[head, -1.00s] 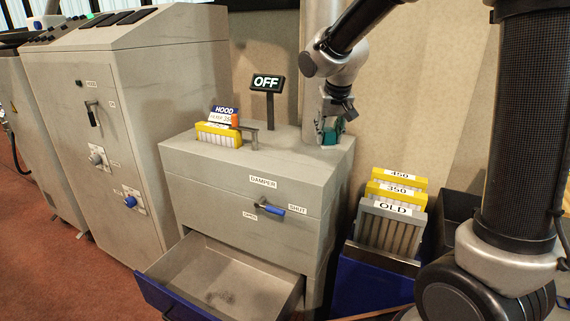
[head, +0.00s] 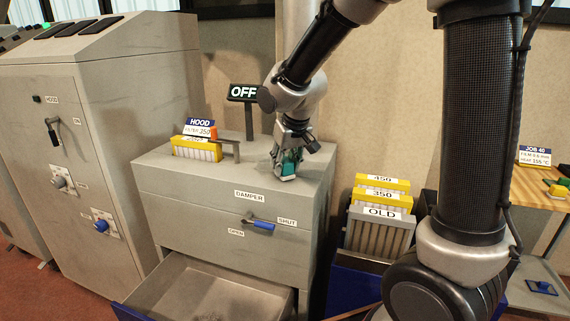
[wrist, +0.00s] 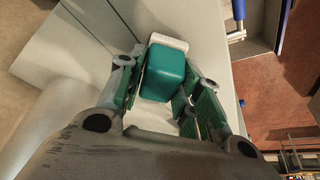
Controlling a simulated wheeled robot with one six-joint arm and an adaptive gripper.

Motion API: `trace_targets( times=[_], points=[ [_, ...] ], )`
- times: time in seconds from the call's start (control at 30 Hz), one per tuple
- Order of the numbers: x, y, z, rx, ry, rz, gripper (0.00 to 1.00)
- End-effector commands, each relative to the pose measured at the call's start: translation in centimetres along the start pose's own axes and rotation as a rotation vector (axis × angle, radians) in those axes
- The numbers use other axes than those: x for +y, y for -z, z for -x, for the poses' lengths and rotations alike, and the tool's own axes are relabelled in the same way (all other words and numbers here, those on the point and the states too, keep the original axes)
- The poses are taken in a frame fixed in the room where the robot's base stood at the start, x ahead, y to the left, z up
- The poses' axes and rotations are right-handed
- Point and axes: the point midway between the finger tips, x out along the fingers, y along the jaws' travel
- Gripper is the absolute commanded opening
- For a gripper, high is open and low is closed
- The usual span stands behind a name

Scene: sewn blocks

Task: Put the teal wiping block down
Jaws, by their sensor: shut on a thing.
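The teal wiping block (head: 288,160) is between the fingers of my gripper (head: 289,166), over the right part of the grey cabinet's top (head: 245,172). In the wrist view the teal block (wrist: 164,74) shows a pale base layer at its far edge. The green-padded fingers of my gripper (wrist: 161,90) are shut on its two sides. The block is at or very close to the cabinet top; I cannot tell whether it touches.
A yellow filter (head: 196,150) with a HOOD card and a metal latch stands left on the cabinet top. An OFF sign (head: 243,92) rises behind. The drawer (head: 215,295) below is open. Filters marked 450, 350 and OLD (head: 380,232) stand in a blue bin at right.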

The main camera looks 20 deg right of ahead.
Motion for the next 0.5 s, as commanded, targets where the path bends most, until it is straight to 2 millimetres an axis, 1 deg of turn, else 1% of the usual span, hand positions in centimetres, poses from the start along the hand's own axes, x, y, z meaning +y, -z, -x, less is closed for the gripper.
trace_targets(
  times=[0.07, 0.37, 0.4, 0.47, 0.5],
  points=[
    [0.02, -0.16, -0.31, -0.001, 0.000, 0.000, 0.12],
    [0.01, -0.22, -0.49, 0.000, 0.000, 0.000, 0.12],
    [0.00, -0.21, -0.51, 0.001, 0.000, 0.000, 0.38],
    [0.01, -0.20, -0.49, 0.001, 0.000, 0.000, 0.49],
    [0.01, -0.20, -0.49, 0.001, 0.000, 0.000, 0.56]
  ],
)
